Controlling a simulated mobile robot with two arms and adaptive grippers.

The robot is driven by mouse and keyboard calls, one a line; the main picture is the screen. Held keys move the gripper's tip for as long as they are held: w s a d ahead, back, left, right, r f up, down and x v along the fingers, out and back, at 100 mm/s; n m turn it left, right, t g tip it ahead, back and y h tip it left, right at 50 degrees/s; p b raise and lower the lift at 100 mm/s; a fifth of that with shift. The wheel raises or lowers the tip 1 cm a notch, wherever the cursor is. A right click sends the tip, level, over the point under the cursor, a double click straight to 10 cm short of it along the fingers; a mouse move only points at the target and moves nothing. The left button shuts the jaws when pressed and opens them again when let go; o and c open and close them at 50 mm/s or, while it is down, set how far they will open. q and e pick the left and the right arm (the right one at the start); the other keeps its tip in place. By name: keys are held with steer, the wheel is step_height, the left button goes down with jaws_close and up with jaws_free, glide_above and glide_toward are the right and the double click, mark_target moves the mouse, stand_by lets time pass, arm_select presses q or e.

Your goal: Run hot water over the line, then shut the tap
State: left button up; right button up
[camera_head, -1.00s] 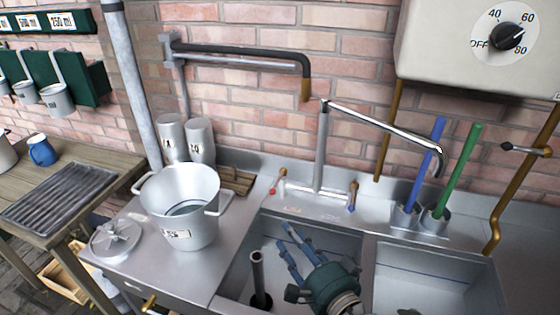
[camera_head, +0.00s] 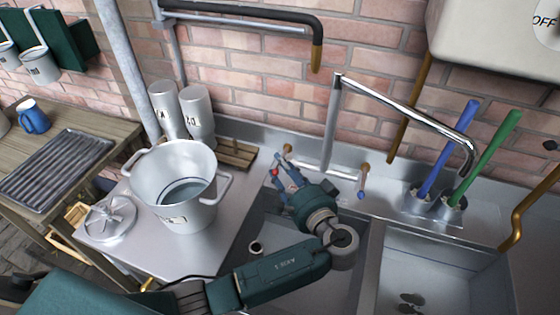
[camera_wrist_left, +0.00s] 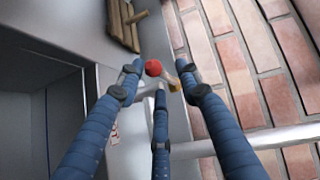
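My left gripper (camera_head: 279,177) is at the back of the left basin, at the tap's hot handle. The handle's red end (camera_wrist_left: 153,68) sits between the spread fingers in the left wrist view; whether they touch it is unclear. The handle's brown part (camera_head: 287,148) shows just behind the fingers. The blue-ended cold handle (camera_head: 364,180) is to the right. The tap's chrome spout (camera_head: 415,115) points over the right side, and no water shows at its mouth. I cannot tell which thing is the line. My right gripper is out of view.
A two-handled metal pot (camera_head: 165,180) and a lid (camera_head: 108,220) stand on the left drainboard. Blue (camera_head: 448,145) and green (camera_head: 490,150) handled tools stand in holders at the right. The right basin (camera_head: 440,270) is mostly clear. A heater (camera_head: 470,30) hangs above.

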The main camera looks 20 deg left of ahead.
arm_select(q)
steer(key=shift+x, duration=1)
steer(key=c, duration=0.8)
jaws_close()
steer(key=shift+r, duration=0.1)
